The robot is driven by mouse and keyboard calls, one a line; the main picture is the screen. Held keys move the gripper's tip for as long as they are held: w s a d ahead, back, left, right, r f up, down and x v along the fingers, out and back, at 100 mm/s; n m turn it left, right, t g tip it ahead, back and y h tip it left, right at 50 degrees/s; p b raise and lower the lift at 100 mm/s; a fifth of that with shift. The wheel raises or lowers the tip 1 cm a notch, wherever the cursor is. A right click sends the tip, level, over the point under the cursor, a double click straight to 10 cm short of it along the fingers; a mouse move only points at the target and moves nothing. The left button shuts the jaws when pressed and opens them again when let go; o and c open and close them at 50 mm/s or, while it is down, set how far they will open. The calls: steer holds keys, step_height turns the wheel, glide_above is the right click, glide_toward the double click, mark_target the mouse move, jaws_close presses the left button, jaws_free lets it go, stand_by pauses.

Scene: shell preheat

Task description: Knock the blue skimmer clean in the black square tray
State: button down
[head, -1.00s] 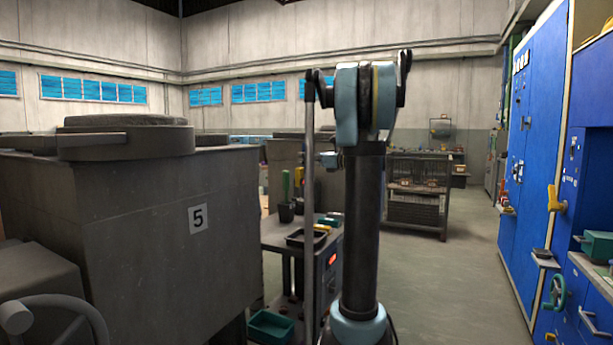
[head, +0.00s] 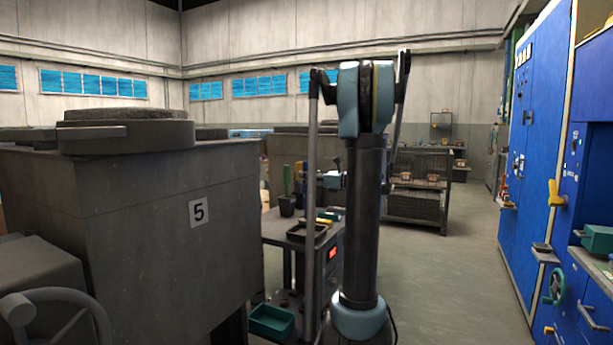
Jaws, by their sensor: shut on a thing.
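The black square tray (head: 320,232) lies on top of a dark cart in the middle of the view, partly hidden behind my arm's thin grey link. My gripper (head: 307,180) is small and far off, partly covered by that link, above the cart and up from the tray.
The cart (head: 283,238) also holds a dark cup (head: 286,206) with a green-handled tool. A green bin (head: 271,321) sits low on the cart. A large grey furnace marked 5 (head: 130,230) stands at left. Blue cabinets (head: 540,130) line the right, with open floor between.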

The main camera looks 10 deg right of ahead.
mark_target(308, 191)
steer(key=shift+f, duration=2.85)
steer(key=shift+r, duration=4.5)
